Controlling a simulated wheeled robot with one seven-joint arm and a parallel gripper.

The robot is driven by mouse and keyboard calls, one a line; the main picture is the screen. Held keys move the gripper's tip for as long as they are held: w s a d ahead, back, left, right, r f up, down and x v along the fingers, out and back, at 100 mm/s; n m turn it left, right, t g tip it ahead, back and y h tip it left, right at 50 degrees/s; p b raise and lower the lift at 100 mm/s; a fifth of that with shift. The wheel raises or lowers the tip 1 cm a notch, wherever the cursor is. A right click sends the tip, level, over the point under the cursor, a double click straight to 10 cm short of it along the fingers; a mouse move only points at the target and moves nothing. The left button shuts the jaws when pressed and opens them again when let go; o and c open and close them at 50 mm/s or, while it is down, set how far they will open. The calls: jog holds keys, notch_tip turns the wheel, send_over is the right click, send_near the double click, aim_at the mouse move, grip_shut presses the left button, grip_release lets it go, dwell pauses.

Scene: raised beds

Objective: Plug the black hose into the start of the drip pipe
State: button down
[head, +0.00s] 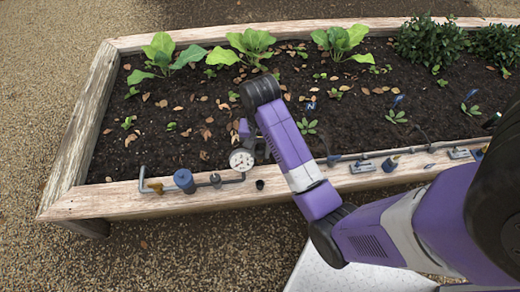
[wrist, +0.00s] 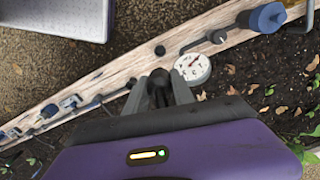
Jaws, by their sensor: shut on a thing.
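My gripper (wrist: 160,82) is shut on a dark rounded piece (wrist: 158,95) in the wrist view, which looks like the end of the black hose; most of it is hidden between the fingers. The thin grey drip pipe (head: 375,154) runs along the front board to the right of my arm. It also shows at the left in the wrist view (wrist: 110,96). Its near end is partly covered by my gripper and arm, so I cannot tell whether anything is joined to it.
A round white gauge (head: 241,159), a grey fitting (head: 215,180), a blue cylinder (head: 184,181) and a brass-coloured part (head: 156,187) line the wooden front board (head: 115,200). A small black cup-like piece (head: 260,184) sits right of them. Soil and leafy plants (head: 250,43) lie behind.

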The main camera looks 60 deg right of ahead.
jog(key=shift+r+p, duration=1.15)
jog(key=shift+p, duration=0.3)
jog(key=shift+p, duration=0.6)
jog(key=s+d+p, duration=0.5)
jog(key=s+d, duration=0.2)
jog(key=d, duration=0.6)
jog(key=shift+s+d, duration=0.35)
jog(key=shift+s, duration=0.05)
jog(key=shift+f, duration=0.15)
notch_tip(320, 180, down, 17)
jog(key=b, duration=0.9)
jog(key=shift+b, duration=0.4)
dwell(2.1)
